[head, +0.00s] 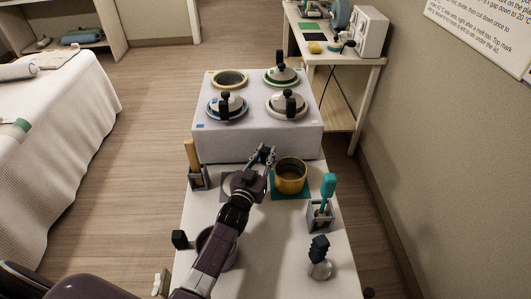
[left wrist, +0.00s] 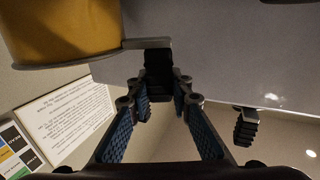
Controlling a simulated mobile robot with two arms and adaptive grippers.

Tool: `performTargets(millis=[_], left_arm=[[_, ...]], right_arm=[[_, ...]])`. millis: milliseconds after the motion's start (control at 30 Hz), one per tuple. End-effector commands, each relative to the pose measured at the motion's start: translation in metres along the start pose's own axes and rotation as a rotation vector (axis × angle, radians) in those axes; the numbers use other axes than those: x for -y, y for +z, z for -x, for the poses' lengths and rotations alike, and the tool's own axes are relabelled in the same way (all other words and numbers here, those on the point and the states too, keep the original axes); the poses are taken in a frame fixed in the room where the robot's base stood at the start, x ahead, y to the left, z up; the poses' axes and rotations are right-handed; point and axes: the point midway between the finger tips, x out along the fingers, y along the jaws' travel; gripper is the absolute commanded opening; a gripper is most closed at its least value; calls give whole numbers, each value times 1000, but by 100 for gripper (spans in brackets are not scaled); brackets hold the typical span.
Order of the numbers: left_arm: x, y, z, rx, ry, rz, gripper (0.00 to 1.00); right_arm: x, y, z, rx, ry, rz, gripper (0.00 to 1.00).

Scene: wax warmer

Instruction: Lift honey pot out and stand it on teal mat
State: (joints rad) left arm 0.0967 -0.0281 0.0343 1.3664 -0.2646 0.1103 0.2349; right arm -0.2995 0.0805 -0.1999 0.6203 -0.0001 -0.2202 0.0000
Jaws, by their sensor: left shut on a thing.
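The honey pot (head: 291,178) is a gold, open-topped pot over the teal mat (head: 289,197), right of my left gripper. It stands upright in the head view; whether its base touches the mat I cannot tell. My left gripper (head: 263,155) is shut on the pot's black ribbed handle (left wrist: 157,72). The left wrist view shows the pot's gold side (left wrist: 62,30) at upper left and the handle between the fingertips. My right gripper is not in view.
The white warmer (head: 255,142) stands behind, with three lidded wells and one open, yellow-rimmed well (head: 230,79) at back left. A holder with a teal-handled tool (head: 327,187) is right of the mat. A holder with a wooden tool (head: 193,160) is at left.

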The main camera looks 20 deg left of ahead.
Motion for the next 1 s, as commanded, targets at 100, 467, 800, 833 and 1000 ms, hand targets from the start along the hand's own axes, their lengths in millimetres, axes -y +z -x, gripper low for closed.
performTargets(millis=[100,467,800,833,1000], left_arm=[[0,-2,0,-3,0,1,0],[0,-1,0,-1,0,0,39],[0,0,0,2,0,-1,39],[0,0,0,2,0,-1,39],[0,0,2,2,0,0,39]], right_arm=[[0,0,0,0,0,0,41],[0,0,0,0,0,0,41],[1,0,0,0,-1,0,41],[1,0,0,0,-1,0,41],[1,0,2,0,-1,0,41]])
